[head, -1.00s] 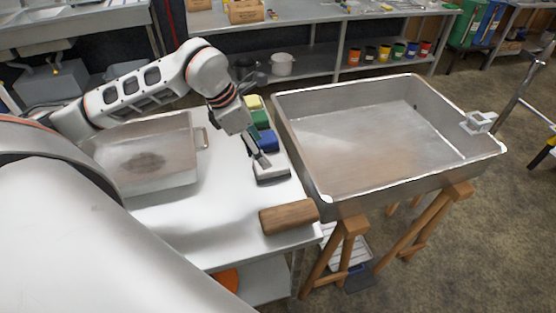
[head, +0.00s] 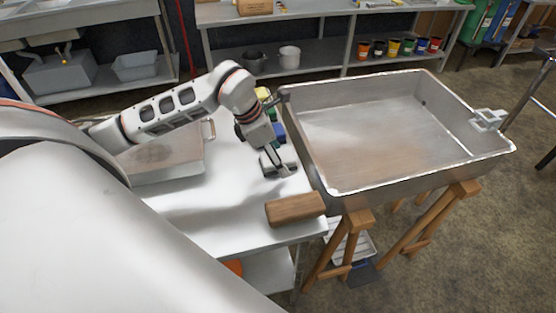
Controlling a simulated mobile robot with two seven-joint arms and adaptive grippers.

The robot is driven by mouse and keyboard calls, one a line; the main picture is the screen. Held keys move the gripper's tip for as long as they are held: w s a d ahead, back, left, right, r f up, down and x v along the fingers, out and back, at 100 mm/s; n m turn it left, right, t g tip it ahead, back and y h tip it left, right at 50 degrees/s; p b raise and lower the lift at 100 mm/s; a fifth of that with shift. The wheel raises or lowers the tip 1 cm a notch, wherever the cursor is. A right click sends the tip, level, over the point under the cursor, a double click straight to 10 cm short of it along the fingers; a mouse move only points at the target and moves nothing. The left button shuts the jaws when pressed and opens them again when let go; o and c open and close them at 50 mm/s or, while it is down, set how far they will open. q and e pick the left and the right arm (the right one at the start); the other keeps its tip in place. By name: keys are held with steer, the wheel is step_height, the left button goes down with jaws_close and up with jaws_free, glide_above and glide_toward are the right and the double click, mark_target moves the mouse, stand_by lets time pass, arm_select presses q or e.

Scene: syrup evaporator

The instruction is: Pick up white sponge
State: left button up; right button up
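The white sponge (head: 287,167) appears as a pale block near the right edge of the white table, partly hidden by my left gripper. My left gripper (head: 276,165) points down at the sponge, its fingers over or against it. I cannot tell whether they grip it. Behind it, partly covered by my arm, are a blue sponge (head: 280,133) and a yellow one (head: 263,94), with a bit of green between. My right gripper is not in view.
A wooden block (head: 296,208) lies at the table's front right corner. A large metal pan (head: 400,180) on wooden trestles stands close to the right. A smaller metal pan (head: 178,163) sits left on the table (head: 215,225). The table front is clear.

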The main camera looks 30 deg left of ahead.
arm_select(q)
steer(key=shift+f, duration=0.25)
stand_by(0.4)
steer(key=c, duration=1.1)
